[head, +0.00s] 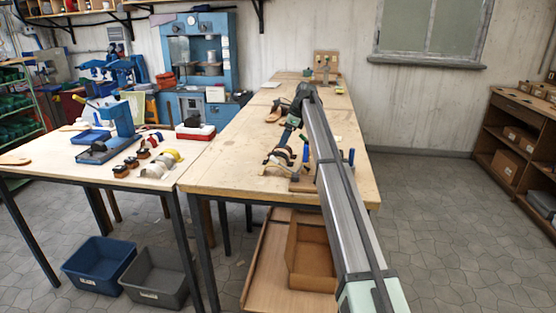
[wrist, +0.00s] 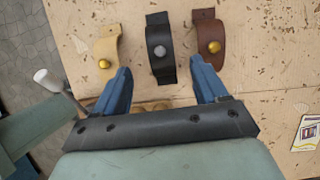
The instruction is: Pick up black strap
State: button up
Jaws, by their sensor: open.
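The black strap (wrist: 160,42) lies on the wooden table, a curved band with a round grey stud, in the middle of a row in the wrist view. A tan strap (wrist: 108,42) with a brass stud is left of it, and a brown strap (wrist: 209,42) with a brass stud is right of it. My gripper (wrist: 160,65) is open, its blue fingers apart, one on each side of the black strap's near end in the picture. Nothing is seen held. In the head view my gripper (head: 286,136) is above the straps, which are small and partly hidden there.
The long wooden table (head: 230,170) carries a small stand (head: 303,184) beside the straps. A side table (head: 45,172) at left holds a blue press (head: 122,120) and several small parts. A printed card (wrist: 308,131) lies at right in the wrist view. Bins (head: 100,265) stand on the floor.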

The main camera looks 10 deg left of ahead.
jog(key=shift+x, duration=4.3)
jog(key=shift+d, duration=0.1)
jog(key=shift+c, duration=0.3)
jog(key=c, duration=1)
jog(key=shift+r, duration=0.15)
notch_tip(320, 180, up, 18)
send_over(280, 155)
notch_tip(280, 155, down, 8)
jog(key=f, duration=0.6)
jog(key=shift+s+d, duration=0.15)
jog(key=shift+s, duration=0.1)
jog(key=shift+f, duration=2)
